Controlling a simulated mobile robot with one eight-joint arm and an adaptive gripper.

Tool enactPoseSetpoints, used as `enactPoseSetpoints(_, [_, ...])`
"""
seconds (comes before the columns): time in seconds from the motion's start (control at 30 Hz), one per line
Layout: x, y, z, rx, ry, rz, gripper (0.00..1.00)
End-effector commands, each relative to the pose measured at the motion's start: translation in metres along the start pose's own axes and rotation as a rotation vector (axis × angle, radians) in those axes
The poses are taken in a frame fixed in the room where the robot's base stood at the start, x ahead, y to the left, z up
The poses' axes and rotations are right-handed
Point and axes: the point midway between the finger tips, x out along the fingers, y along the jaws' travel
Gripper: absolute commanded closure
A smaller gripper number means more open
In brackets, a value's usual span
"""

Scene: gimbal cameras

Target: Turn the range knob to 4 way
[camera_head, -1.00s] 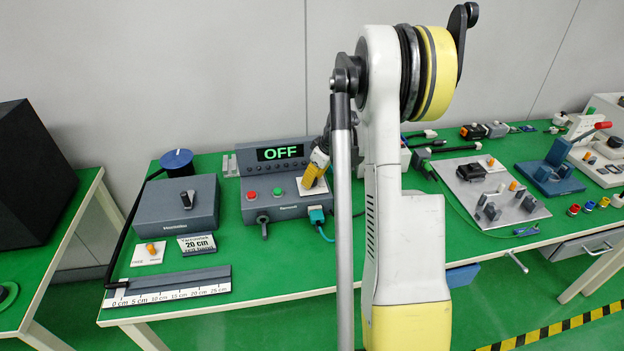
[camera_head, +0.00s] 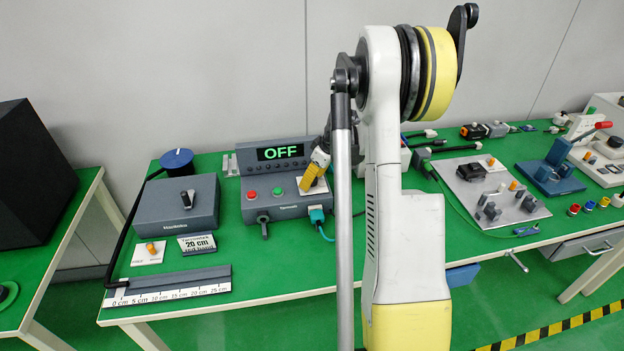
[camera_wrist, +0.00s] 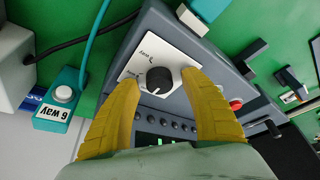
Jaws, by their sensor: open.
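The range knob (camera_wrist: 159,80) is a round black knob with a white pointer mark. It sits on a white dial plate (camera_wrist: 140,65) on the grey control box (camera_head: 295,207), whose display reads OFF. In the head view my gripper (camera_head: 313,176) is over the right part of the box and hides the knob.
A teal connector (camera_wrist: 68,92) labelled 6 WAY has a teal cable beside the box. Red and green buttons (camera_head: 264,193) sit on the box's left part. A dark box (camera_head: 176,203) with a black knob stands to its left. A ruler (camera_head: 168,286) lies at the table's front.

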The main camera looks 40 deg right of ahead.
Motion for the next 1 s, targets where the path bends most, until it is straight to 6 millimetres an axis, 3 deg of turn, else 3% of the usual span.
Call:
enactPoseSetpoints(0.17, [-0.015, 0.0, 0.0, 0.001, 0.0, 0.0, 0.47])
enactPoseSetpoints(0.6, [-0.104, 0.0, 0.001, 0.001, 0.0, 0.0, 0.47])
enactPoseSetpoints(0.8, [-0.119, 0.0, 0.0, 0.0, 0.0, 0.0, 0.47])
enactPoseSetpoints(1.0, [-0.12, 0.0, 0.0, 0.0, 0.0, 0.0, 0.47])
